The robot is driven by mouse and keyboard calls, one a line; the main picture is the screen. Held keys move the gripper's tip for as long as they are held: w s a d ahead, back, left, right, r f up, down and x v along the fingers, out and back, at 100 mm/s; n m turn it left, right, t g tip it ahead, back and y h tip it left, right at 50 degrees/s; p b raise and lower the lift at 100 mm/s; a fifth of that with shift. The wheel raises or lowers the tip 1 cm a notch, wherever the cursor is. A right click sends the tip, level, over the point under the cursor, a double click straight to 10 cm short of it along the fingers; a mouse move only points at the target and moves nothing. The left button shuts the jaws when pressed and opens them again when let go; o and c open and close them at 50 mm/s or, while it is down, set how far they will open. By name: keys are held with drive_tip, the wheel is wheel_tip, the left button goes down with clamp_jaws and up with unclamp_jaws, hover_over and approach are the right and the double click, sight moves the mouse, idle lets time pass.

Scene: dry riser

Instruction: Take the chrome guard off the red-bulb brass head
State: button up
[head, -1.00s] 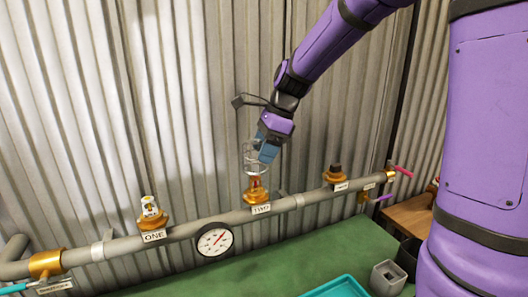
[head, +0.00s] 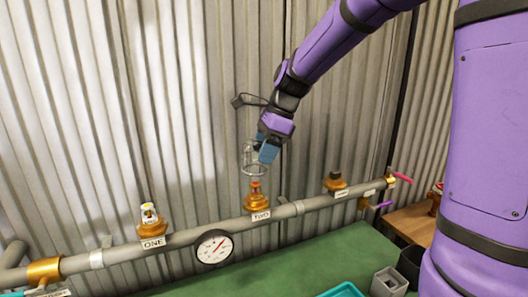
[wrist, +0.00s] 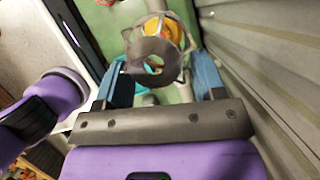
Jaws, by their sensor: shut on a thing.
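The chrome guard (head: 250,160) is a wire cage held in my gripper (head: 266,149), just above the brass head with the red bulb (head: 255,196) labelled TWO. In the head view a small gap shows between the guard's lower ring and the head's top. In the wrist view the guard (wrist: 153,55) sits between the two blue fingers of my gripper (wrist: 160,80), with its flat grey plate toward the camera. Orange brass shows behind its bars. My gripper is shut on the guard.
A grey pipe (head: 185,238) runs across, with a brass head labelled ONE (head: 151,222) at left, a dark-topped head (head: 334,182) at right and a gauge (head: 214,247). Below are a green surface (head: 260,270), a teal tray (head: 342,290) and a grey box (head: 387,282). A corrugated wall stands behind.

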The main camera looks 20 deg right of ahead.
sight(262, 141)
drive_tip(key=shift+r, duration=1.75)
drive_tip(key=shift+s, duration=0.1)
